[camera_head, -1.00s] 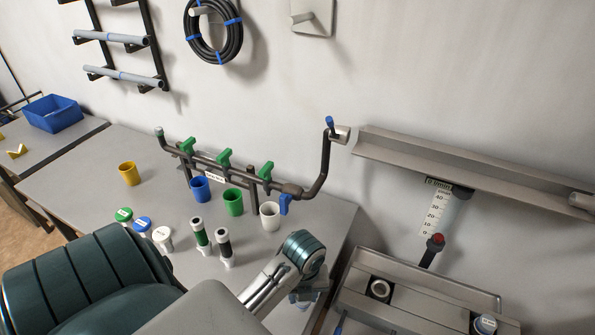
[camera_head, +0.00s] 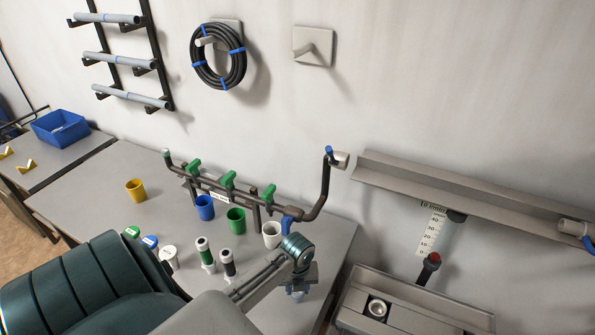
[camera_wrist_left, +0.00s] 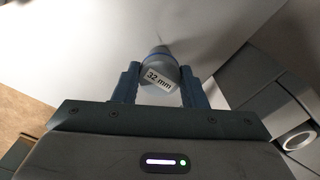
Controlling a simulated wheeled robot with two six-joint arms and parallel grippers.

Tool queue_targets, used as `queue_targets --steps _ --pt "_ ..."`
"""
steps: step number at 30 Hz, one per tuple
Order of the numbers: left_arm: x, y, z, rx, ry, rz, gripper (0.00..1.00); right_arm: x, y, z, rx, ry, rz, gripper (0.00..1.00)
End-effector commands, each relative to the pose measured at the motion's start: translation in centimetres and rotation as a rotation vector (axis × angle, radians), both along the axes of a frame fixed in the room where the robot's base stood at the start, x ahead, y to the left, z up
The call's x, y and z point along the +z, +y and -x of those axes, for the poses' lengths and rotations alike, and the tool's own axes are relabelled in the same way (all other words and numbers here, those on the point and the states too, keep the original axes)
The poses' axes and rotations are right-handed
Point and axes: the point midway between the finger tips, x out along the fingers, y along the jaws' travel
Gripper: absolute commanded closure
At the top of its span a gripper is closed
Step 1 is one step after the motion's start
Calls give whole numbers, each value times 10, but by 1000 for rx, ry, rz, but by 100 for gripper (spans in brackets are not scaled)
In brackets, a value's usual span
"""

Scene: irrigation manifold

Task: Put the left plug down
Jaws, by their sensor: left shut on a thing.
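My left gripper (camera_head: 300,283) is over the right front part of the grey bench (camera_head: 330,262), fingers pointing down. In the head view the plug (camera_head: 298,297) shows only as a small pale piece under the fingers. Whether its lower end touches the bench I cannot tell. My right gripper is not in view.
A pipe manifold (camera_head: 235,193) with green valves stands behind blue, green and white cups (camera_head: 271,235). Several capped bottles (camera_head: 228,264) stand left of the gripper. Right of the bench, a grey tray (camera_head: 425,300) holds a round socket (camera_head: 377,308).

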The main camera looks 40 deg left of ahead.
Motion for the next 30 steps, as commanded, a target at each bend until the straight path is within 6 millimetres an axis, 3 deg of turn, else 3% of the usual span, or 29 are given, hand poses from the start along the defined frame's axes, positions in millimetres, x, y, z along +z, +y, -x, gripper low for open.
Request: queue_targets --steps 7,8,10,11,23,30 --pt "-4 0 0 0 1 1 89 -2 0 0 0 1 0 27" --pt "-3 0 0 0 1 1 56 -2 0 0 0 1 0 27" --pt "-3 0 0 0 1 1 42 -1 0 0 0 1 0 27" --pt "-3 0 0 0 1 1 40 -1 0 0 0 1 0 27" --pt "5 0 0 -1 -1 0 40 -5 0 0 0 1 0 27" --pt "48 0 0 -3 -6 -3 40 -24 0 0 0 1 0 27"
